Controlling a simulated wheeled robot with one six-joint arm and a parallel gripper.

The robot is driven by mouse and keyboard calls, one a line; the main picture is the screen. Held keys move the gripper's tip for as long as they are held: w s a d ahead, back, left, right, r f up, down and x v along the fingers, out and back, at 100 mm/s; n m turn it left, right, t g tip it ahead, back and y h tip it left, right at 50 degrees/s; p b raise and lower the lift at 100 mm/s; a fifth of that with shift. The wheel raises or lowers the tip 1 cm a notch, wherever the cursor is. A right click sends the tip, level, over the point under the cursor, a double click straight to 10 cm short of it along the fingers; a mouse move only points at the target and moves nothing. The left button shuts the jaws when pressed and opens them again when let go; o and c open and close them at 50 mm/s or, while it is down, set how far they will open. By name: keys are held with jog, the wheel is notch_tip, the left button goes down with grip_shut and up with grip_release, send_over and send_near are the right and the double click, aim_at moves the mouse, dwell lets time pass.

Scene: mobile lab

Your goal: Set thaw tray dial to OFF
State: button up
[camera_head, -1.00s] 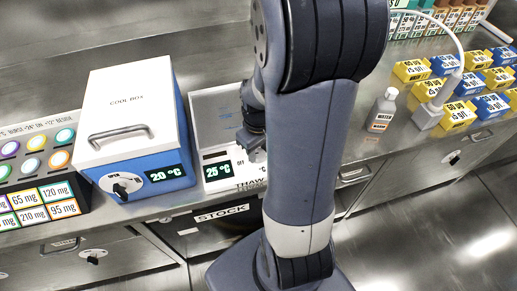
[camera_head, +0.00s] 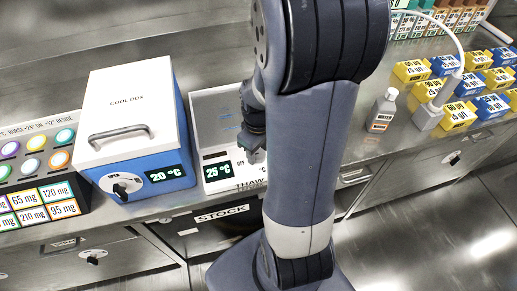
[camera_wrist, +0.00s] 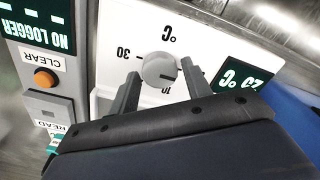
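The thaw tray (camera_head: 206,112) is a pale box right of the cool box, with a dark display (camera_head: 216,171) reading 25 °C. Its dial (camera_wrist: 159,69) is a round grey knob on the white front panel in the wrist view, with a dark mark on its face. A 30 and a °C label are printed around it. My gripper (camera_wrist: 164,80) is open, its fingertips on either side of the dial with a visible gap; I cannot tell whether either touches it. In the head view my gripper (camera_head: 251,150) is in front of the tray's panel and my arm hides the tray's right part.
The cool box (camera_head: 125,105), with its own knob (camera_head: 120,187) and 20 °C display, stands close on the left. A logger unit with an orange button (camera_wrist: 45,78) is beside the panel in the wrist view.

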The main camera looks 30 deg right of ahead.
aim_at(259, 153)
jog(key=shift+o, duration=1)
notch_tip(259, 153, up, 11)
jog(key=shift+f+p, duration=0.15)
jog(key=shift+p, duration=0.25)
notch_tip(259, 153, down, 11)
jog(key=shift+r+b, duration=0.1)
jog(key=shift+b, duration=0.3)
jog(key=shift+r, duration=0.1)
